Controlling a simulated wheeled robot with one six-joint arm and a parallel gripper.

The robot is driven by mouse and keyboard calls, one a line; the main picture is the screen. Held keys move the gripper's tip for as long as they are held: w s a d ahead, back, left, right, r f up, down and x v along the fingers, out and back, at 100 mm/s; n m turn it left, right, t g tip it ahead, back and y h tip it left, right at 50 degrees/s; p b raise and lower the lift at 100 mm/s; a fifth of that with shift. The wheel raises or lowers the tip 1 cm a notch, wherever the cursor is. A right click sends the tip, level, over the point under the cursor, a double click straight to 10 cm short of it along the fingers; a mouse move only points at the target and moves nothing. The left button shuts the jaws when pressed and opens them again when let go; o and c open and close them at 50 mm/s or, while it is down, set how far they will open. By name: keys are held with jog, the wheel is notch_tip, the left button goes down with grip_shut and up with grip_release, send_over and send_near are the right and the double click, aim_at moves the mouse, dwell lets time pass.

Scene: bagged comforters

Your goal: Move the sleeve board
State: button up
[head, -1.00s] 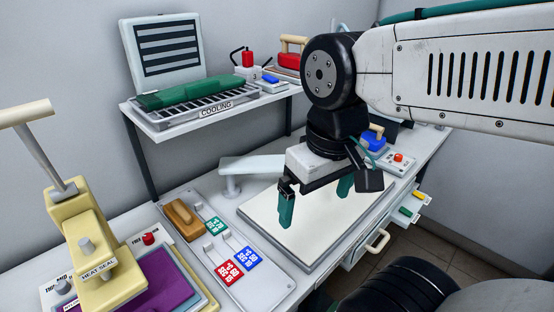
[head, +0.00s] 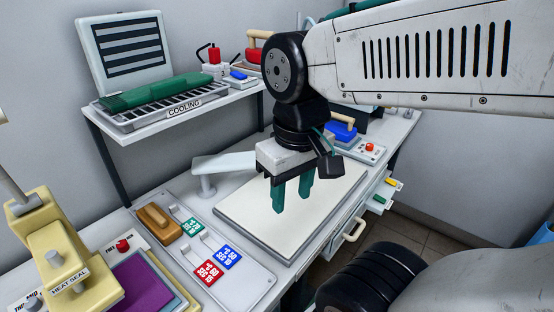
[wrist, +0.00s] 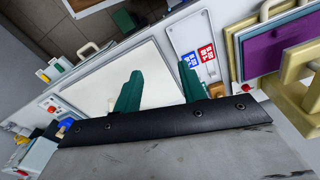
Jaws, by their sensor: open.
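The sleeve board (head: 226,161) is a narrow pale board on a short pedestal. It stands on the worktop at the back, behind the left rear of a flat white pad (head: 325,205). My gripper (head: 291,198) is open and empty, with two green fingers pointing down over the pad, to the right of the sleeve board and apart from it. In the wrist view the open fingers (wrist: 160,78) show over the pad's edge. I cannot make out the sleeve board clearly there; the gripper body hides much of that area.
A tray (head: 250,285) with a brown-handled block and coloured cards lies left of the pad. A yellow heat-seal press (head: 55,250) is at front left. The cooling shelf (head: 150,130) hangs above. A blue-based iron (head: 342,132) sits behind right. Open drawers (head: 378,200) stick out right.

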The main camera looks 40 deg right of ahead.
jog(key=w+d+f+m+g+h, duration=0.1)
jog(key=w+d+f+m, duration=0.25)
jog(key=w+d, duration=0.7)
jog(key=w+d+f+m+g+h, duration=0.15)
jog(key=w+d+f, duration=0.35)
jog(key=w+d, duration=0.5)
jog(key=shift+t+y, duration=0.25)
jog(key=shift+t, duration=0.2)
jog(key=d+f, duration=0.1)
jog(key=f, duration=0.1)
jog(key=s+f, duration=0.1)
jog(key=f, duration=0.1)
jog(key=d+f, duration=0.1)
jog(key=f, duration=0.2)
jog(key=shift+s+d, duration=0.3)
grip_shut()
